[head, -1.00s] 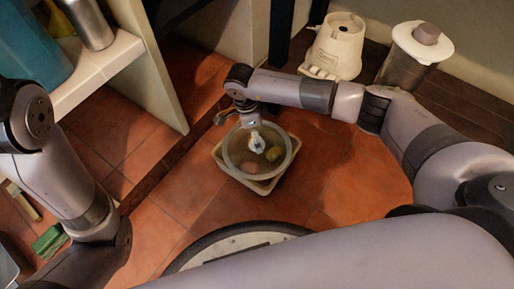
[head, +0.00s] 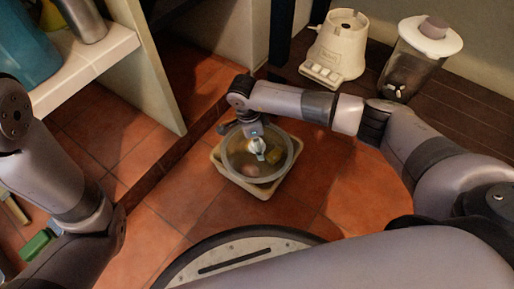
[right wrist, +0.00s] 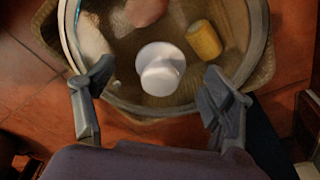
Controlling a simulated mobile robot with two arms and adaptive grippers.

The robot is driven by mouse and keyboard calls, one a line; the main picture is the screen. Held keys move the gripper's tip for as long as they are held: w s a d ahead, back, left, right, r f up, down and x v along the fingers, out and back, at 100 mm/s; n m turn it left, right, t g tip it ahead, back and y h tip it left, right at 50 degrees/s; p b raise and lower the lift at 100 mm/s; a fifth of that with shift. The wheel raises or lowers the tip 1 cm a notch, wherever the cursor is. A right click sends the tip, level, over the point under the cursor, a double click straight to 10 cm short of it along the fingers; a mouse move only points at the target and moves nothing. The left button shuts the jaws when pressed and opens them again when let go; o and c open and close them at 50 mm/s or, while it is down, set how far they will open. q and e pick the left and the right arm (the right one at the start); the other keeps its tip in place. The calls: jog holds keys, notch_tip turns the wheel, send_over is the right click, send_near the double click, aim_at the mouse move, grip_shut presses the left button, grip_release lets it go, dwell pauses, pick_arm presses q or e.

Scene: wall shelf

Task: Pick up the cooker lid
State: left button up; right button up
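The cooker lid (head: 278,165) is a round clear glass lid with a pale rim and a white knob. It lies over a beige square basket (head: 228,178) on the tiled floor. In the right wrist view the lid (right wrist: 120,75) fills the upper middle, with its white knob (right wrist: 160,70) at the centre. My right gripper (head: 256,141) is above the lid. Its fingers (right wrist: 157,97) are spread apart with nothing between them, and the knob appears just ahead of the gap. My left gripper is out of view; only the left arm shows.
A yellow piece (right wrist: 204,39) and a pinkish one (right wrist: 145,11) show through the glass. A cream blender base (head: 338,48) and a clear jug (head: 412,65) stand at the back right. A white shelf (head: 100,65) holds containers at the left. A green item (head: 37,244) lies lower left.

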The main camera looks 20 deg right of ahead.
jog(key=shift+s+d+f, duration=0.1)
jog(key=shift+s, duration=0.1)
grip_shut()
dwell(0.6)
jog(key=shift+w, duration=0.1)
dwell(0.4)
